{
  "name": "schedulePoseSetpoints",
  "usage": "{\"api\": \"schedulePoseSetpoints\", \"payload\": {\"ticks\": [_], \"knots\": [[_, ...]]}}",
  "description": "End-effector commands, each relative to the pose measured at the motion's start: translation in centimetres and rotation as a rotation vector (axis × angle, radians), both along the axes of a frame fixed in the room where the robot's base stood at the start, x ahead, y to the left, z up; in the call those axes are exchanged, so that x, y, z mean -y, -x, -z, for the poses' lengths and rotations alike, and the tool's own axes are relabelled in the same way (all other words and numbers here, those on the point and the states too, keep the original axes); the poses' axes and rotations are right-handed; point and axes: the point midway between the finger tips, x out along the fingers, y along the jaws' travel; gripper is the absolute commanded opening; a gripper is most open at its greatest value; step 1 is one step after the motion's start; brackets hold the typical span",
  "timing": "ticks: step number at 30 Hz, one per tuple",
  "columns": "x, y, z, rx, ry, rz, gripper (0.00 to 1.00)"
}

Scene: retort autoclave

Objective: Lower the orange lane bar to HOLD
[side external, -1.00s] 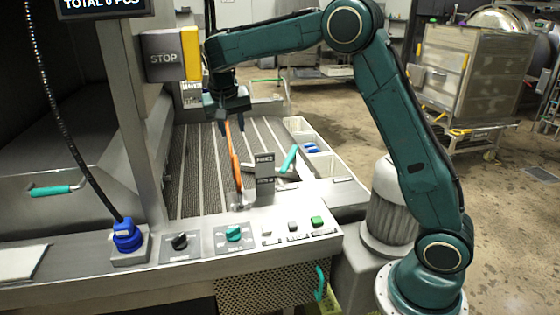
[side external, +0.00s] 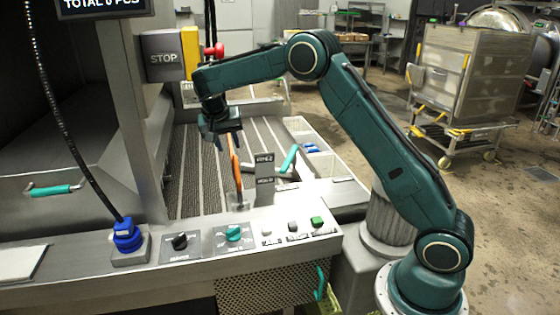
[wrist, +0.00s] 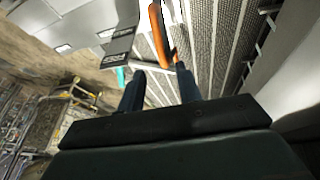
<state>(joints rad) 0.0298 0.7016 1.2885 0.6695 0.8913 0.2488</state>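My gripper (side external: 222,142) is at the bar's upper end. In the wrist view the two dark blue fingers (wrist: 160,82) are apart with nothing between them, and the orange bar (wrist: 159,36) shows beyond the tips. A grey two-part label plate (side external: 264,169) stands just right of the bar; its lower label seems to read HOLD.
A teal handle (side external: 289,158) is right of the label plate, near a white bin (side external: 322,165) with blue items. The front panel (side external: 205,248) carries knobs and buttons. A STOP box (side external: 163,57) and a post stand left of my arm.

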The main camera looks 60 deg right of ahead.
Motion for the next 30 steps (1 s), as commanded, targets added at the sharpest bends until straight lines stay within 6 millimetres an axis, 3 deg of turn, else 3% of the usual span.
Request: {"api": "schedulePoseSetpoints", "payload": {"ticks": [18, 30], "knots": [[3.6, -1.0, 8.4, -0.002, -0.001, 0.001, 0.35], [4.6, -1.4, 10.6, 0.000, -0.001, 0.000, 0.35]]}}
